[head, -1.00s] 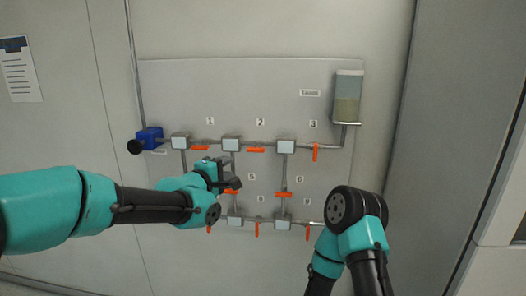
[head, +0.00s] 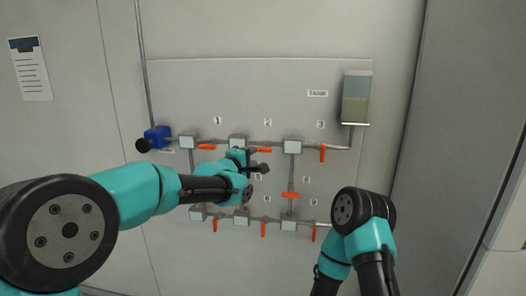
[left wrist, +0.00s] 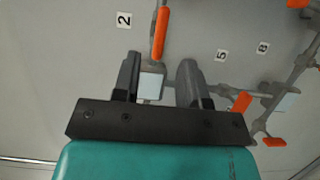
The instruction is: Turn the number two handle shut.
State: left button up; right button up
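The number two label (head: 267,122) is on the wall panel. Below it, the orange number two handle (head: 263,150) lies level along the upper pipe, its left part close to my left gripper. My left gripper (head: 259,163) is just below this handle, in front of the panel. In the left wrist view its fingers (left wrist: 160,70) are apart with nothing held. The orange handle (left wrist: 161,32) shows beyond the fingertips, beside the "2" label (left wrist: 123,20). A grey pipe block (left wrist: 150,82) shows between the fingers. My right arm is at the right; its gripper is not visible.
The number one handle (head: 207,147) lies level to the left. The number three handle (head: 322,153) hangs upright to the right. More orange handles sit on the lower pipes. A tank (head: 356,98) is at upper right and a blue part (head: 157,136) at left.

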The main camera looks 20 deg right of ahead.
aim_at(261, 151)
pick_arm(q)
jog(key=x, duration=0.7)
jog(key=shift+w+d, duration=0.2)
jog(key=shift+d, duration=0.1)
jog(key=shift+c, duration=0.4)
grip_shut()
